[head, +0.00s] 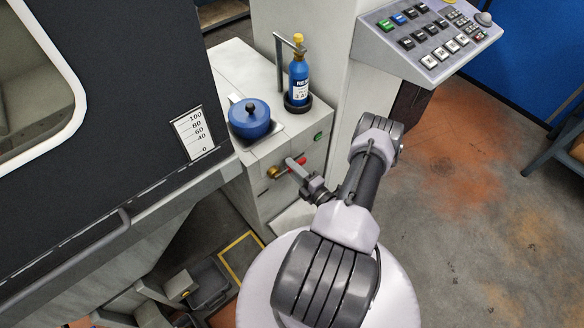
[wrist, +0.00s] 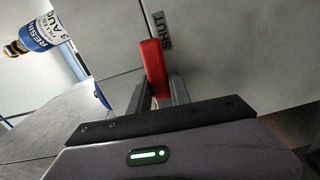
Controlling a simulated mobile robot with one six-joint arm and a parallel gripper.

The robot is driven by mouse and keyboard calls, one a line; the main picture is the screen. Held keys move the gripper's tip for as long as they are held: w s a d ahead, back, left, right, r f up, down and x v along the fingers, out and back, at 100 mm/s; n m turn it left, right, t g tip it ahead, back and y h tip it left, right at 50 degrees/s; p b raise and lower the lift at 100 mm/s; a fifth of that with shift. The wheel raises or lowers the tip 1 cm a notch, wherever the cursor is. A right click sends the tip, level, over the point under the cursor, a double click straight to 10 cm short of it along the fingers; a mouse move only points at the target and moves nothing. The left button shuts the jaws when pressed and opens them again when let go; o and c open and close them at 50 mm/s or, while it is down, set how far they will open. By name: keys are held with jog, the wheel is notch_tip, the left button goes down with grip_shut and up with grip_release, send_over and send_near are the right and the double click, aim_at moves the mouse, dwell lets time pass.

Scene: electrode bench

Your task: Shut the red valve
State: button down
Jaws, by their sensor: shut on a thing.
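The red valve has a brass body (head: 272,172) and a red lever (head: 301,160) on the front face of the light grey cabinet below the blue pot. My gripper (head: 294,165) reaches this lever from the right in the head view and hides part of it. In the wrist view the red lever (wrist: 152,62) stands between the two fingers (wrist: 157,92), which are shut on it. A grey label reading SHUT (wrist: 164,30) is beside the lever's far end. The brass body does not show in the wrist view.
A blue lidded pot (head: 250,118) and a blue resin bottle (head: 299,78) in a holder stand on the cabinet top (head: 232,62). A green button (head: 318,136) is on the cabinet front. A keypad panel (head: 428,40) juts out at upper right. Open floor (head: 480,200) lies right.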

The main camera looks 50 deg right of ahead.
jog(key=c, duration=1.2)
grip_release()
jog(key=shift+s, duration=0.1)
jog(key=p+v, duration=0.3)
jog(key=v, duration=1.4)
jog(key=shift+s, duration=0.2)
jog(key=shift+d, duration=0.1)
